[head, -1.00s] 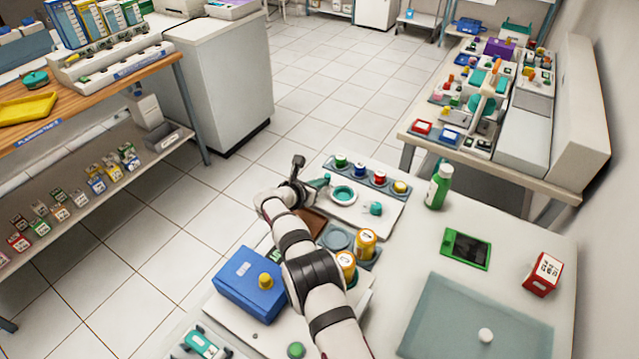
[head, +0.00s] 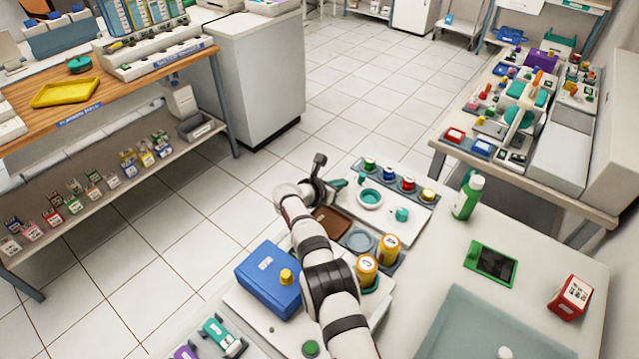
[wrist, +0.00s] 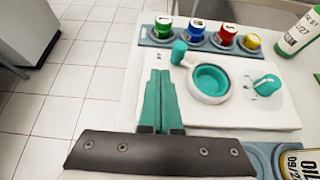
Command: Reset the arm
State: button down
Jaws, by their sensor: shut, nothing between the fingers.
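The fingertips point at the tray's left side, near a round teal-lined dish (wrist: 210,82) and a small teal knob (wrist: 268,86). I cannot tell how high above the tray the fingers are. My arm comes in from the bottom of the head view and hides part of the table below it.
A rack of coloured-lid jars (head: 388,174) stands along the tray's back. Yellow bottles (head: 388,250), a blue box (head: 268,280), a green bottle (head: 467,197), a green device (head: 491,264) and a red box (head: 571,297) stand around my arm. The floor on the left is clear.

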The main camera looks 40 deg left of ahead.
jog(key=s+a+r, duration=0.3)
jog(key=s+r, duration=0.2)
jog(key=s, duration=0.4)
jog(key=w+d+r+m+g+h, duration=0.1)
jog(key=w+d+r+m+h, duration=0.2)
jog(key=d, duration=0.4)
jog(key=w+d+r+m+g, duration=0.2)
jog(key=d+r+m, duration=0.25)
jog(key=d, duration=0.25)
jog(key=s+d+r+m+g+h, duration=0.1)
jog(key=s+d+r+m+g, duration=0.15)
jog(key=d+m, duration=0.45)
jog(key=s+d+r+m+g+h, duration=0.1)
jog(key=d+r+m, duration=0.25)
jog(key=d, duration=0.65)
jog(key=s+d+r+m+g+y, duration=0.2)
jog(key=s+d+m+g, duration=0.2)
jog(key=s+d+m, duration=0.75)
jog(key=s+d+f+m+g+y, duration=0.1)
jog(key=s+m+y, duration=0.1)
jog(key=s+m, duration=0.4)
jog(key=s+d+f+m+y, duration=0.1)
jog(key=s+m, duration=0.5)
jog(key=s, duration=0.7)
jog(key=shift+s+d+g+y, duration=0.2)
jog(key=shift+d+g+y, duration=0.15)
jog(key=shift+d+y, duration=0.4)
jog(key=shift+a, duration=0.1)
